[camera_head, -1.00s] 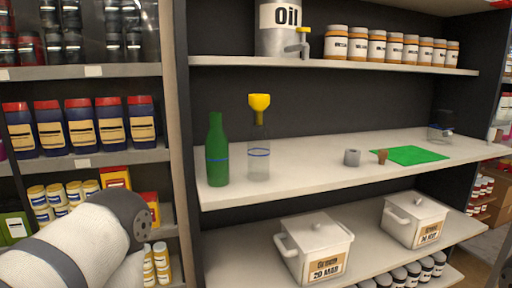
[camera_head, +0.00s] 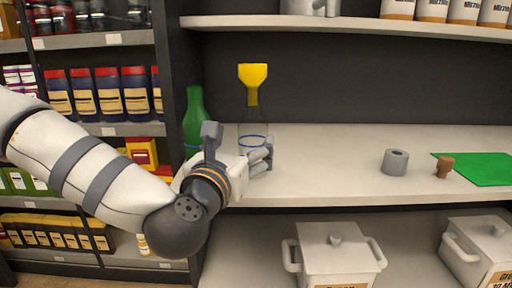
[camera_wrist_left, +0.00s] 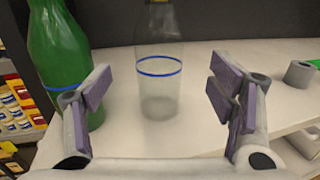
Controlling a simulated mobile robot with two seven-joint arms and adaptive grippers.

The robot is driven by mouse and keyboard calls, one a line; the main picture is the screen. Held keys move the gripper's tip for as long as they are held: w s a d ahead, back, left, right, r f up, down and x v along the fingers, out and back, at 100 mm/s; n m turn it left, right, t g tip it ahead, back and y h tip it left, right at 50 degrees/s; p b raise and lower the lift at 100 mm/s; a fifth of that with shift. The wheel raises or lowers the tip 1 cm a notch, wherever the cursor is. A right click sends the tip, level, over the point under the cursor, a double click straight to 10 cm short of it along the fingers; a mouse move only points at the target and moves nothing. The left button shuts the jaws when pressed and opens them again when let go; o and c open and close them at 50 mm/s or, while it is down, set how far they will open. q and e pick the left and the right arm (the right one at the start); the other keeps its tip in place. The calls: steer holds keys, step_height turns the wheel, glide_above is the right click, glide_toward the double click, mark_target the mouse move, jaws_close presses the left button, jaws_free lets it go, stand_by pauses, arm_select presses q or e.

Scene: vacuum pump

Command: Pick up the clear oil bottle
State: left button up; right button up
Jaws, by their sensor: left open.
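The clear oil bottle (camera_head: 253,130) stands upright on the middle shelf, with a blue ring around it and a yellow funnel (camera_head: 253,75) in its neck. My left gripper (camera_head: 240,145) is in front of it and hides its lower part in the head view. In the left wrist view the clear bottle (camera_wrist_left: 159,85) stands between and beyond the open fingers of the left gripper (camera_wrist_left: 157,100). No finger visibly grips it. The green bottle (camera_head: 194,118) stands just left of it; in the wrist view this bottle (camera_wrist_left: 62,55) is close behind the left finger. My right gripper is out of view.
On the same shelf (camera_head: 325,150), a grey ring (camera_head: 395,162), a brown cork (camera_head: 444,167) and a green mat (camera_head: 482,168) lie to the right. The shelf between bottle and ring is clear. A white lidded pot (camera_head: 336,255) stands below.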

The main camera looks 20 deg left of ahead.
mark_target(253, 132)
arm_select(q)
steer(key=w, duration=0.9)
steer(key=shift+a+f, duration=0.15)
steer(key=shift+f, duration=0.05)
steer(key=shift+r, duration=0.1)
jaws_close()
